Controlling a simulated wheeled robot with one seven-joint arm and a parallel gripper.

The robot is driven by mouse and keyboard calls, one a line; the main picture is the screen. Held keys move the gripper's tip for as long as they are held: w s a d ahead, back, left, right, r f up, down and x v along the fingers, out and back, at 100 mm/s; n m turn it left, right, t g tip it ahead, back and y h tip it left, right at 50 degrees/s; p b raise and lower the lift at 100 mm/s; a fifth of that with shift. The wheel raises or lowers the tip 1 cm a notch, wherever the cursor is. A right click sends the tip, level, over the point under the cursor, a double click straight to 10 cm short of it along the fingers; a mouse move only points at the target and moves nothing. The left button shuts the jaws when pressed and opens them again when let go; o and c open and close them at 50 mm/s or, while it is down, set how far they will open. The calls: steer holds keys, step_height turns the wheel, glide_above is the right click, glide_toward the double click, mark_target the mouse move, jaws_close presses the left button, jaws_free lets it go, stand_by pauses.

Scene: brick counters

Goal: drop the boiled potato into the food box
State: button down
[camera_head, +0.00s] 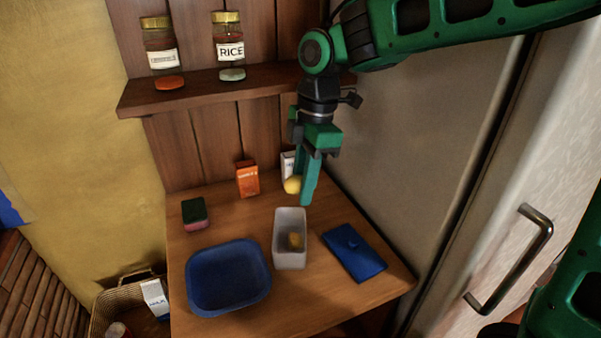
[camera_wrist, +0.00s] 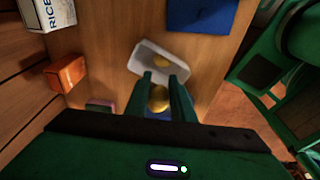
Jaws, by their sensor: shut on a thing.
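My gripper (camera_head: 301,190) points down and is shut on a round yellow boiled potato (camera_head: 292,185). In the wrist view the potato (camera_wrist: 158,98) shows between the two green fingers. The food box (camera_head: 290,256) is a pale grey, open, deep rectangular box on the wooden counter. In the head view my gripper and potato appear just behind its far edge, above counter height; the exact gap is unclear. In the wrist view the box (camera_wrist: 145,66) lies just beyond the fingertips. A yellowish piece (camera_head: 295,240) lies inside the box.
On the counter are a blue tray (camera_head: 228,277) left of the box, a blue flat item (camera_head: 353,251) right of it, a sponge (camera_head: 194,213), an orange carton (camera_head: 247,179) and a white carton behind the gripper. A shelf (camera_head: 225,88) holds two jars. A fridge stands right.

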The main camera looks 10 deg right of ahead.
step_height(320, 180, down, 6)
stand_by(0.6)
steer(key=c, duration=1.4)
jaws_free()
steer(key=shift+c, duration=0.2)
step_height(320, 180, up, 11)
steer(key=d, duration=0.1)
steer(key=shift+w+d+f, duration=0.15)
steer(key=shift+w+d, duration=0.2)
